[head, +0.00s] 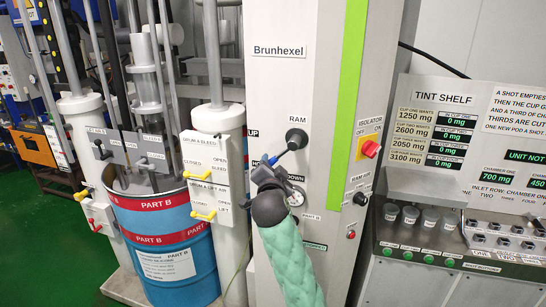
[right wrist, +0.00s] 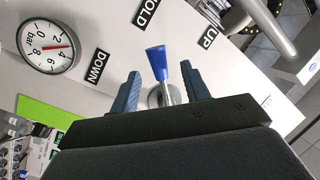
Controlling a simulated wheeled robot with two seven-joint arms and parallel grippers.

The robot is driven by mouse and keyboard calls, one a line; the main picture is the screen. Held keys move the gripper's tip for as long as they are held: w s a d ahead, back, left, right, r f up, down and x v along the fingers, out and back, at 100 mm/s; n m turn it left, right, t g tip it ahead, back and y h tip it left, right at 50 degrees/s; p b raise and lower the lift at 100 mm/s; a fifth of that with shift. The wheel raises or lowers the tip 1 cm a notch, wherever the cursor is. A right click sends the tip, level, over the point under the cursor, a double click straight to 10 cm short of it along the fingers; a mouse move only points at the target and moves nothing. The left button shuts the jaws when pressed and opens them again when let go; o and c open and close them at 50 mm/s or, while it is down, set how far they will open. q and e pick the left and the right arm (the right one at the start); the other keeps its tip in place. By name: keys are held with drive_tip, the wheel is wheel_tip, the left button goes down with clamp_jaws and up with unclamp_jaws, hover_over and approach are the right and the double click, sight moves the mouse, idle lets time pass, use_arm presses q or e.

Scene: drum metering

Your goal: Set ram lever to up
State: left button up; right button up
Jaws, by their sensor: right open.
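The ram lever (head: 284,151) sits under the RAM label on the white Brunhexel column. It has a blue handle on a metal stem and a black round base. The handle points down-left, toward the HOLD label (right wrist: 147,11), between UP (right wrist: 208,38) and DOWN (right wrist: 96,67). My right gripper (head: 266,170) is in front of the column at the handle. In the right wrist view the blue handle (right wrist: 157,62) stands between its two open fingers, with a gap on each side. The gripper covers part of the labels in the head view. My left gripper is not in view.
A round pressure gauge (right wrist: 48,45) is close to the lever. A red isolator knob (head: 371,149) is to the right on the column. A blue drum (head: 165,235) and yellow valve handles (head: 203,215) are to the left. The tint shelf (head: 430,183) stands at the right.

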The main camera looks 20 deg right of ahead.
sight(273, 164)
drive_tip(key=shift+p+x, duration=0.8)
drive_tip(key=shift+x, duration=1.1)
clamp_jaws()
